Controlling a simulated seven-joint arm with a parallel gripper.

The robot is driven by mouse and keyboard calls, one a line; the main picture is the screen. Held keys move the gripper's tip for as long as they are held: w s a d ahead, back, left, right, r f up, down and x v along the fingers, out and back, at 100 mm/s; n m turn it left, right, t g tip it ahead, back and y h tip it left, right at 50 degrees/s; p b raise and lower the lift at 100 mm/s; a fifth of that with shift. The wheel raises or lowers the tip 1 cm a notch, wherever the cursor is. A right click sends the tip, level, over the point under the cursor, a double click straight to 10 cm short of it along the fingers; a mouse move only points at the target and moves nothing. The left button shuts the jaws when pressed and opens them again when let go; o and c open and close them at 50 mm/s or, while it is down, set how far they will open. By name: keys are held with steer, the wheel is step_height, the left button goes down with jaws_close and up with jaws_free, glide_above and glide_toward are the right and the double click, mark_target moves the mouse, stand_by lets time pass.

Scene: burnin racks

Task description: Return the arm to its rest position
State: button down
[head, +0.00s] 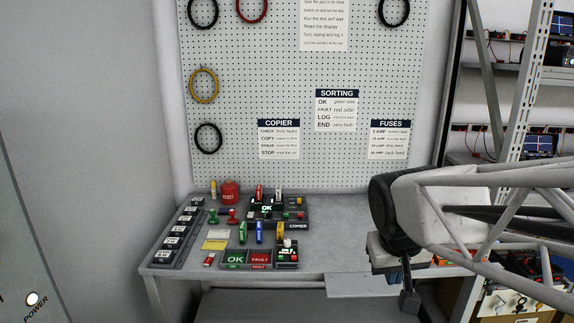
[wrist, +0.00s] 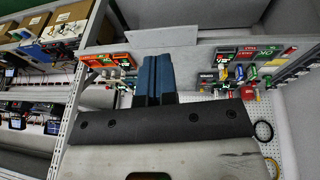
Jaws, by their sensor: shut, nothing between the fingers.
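My arm reaches in from the right edge in the head view, with its wrist at the right front of the workbench. My gripper (wrist: 154,60) shows in the wrist view as two blue fingers side by side, shut with nothing between them. In the head view, the gripper hangs low in front of the bench's right part, partly hidden by my own wrist. The grey workbench (head: 345,255) stands against a white pegboard (head: 300,95). The fingers appear apart from the bench items.
The green OK and red FAULT tray (head: 247,258), the copier unit (head: 297,226), a red container (head: 230,192) and a row of dark bins (head: 173,241) occupy the bench's left and middle. A metal shelf rack (head: 515,110) stands at right. The bench's right-middle top is clear.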

steer(key=s+f+y, duration=0.1)
steer(key=s+f, duration=0.2)
steer(key=s, duration=0.8)
steer(key=shift+a+f+g, duration=0.3)
